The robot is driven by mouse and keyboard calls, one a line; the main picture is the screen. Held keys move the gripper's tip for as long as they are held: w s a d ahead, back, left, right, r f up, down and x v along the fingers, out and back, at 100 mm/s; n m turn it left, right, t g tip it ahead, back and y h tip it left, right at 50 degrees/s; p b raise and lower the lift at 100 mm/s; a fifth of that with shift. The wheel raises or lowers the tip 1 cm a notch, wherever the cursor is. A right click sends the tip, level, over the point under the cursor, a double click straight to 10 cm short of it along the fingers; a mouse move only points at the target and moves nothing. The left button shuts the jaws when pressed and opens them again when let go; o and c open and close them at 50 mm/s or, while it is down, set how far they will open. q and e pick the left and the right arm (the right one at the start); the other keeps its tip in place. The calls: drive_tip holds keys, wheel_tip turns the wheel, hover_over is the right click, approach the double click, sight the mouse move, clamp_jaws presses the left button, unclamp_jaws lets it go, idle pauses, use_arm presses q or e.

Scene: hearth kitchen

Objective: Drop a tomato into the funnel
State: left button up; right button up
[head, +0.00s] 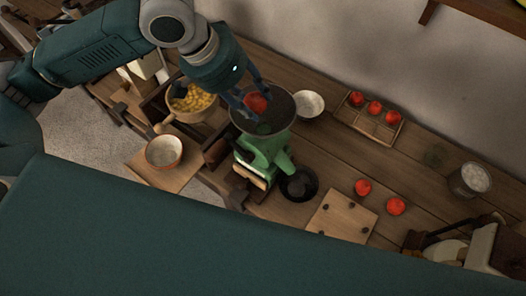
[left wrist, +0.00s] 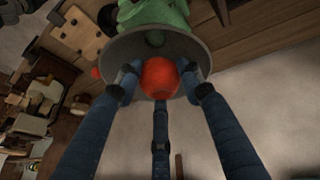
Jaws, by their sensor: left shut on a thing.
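A red tomato (head: 256,103) is held between the fingers of my left gripper (head: 248,100), over the wide dark funnel (head: 280,108) on top of a green mill (head: 264,152). In the left wrist view the tomato (left wrist: 159,77) sits between three blue fingers, with the grey funnel rim (left wrist: 120,48) behind it. I cannot tell the exact height of the tomato above the funnel. More tomatoes (head: 375,108) lie in a divided wooden tray (head: 392,138), and two loose ones (head: 396,206) lie on the counter. My right gripper is not in view.
A white bowl (head: 308,103) is close right of the funnel. A dark dish (head: 299,185) and a board (head: 341,216) lie in front. A metal container (head: 470,180) stands far right.

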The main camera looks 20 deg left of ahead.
use_arm(q)
drive_tip(key=shift+s+f, duration=0.1)
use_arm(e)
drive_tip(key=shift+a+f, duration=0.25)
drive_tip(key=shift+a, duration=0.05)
use_arm(q)
drive_tip(key=o, duration=1.2)
drive_tip(key=shift+o, duration=0.2)
drive_tip(key=shift+a+r, duration=0.1)
drive_tip(key=shift+r, duration=0.15)
drive_tip(key=v, duration=1.1)
drive_tip(key=shift+r, duration=0.15)
drive_tip(key=shift+s, duration=0.15)
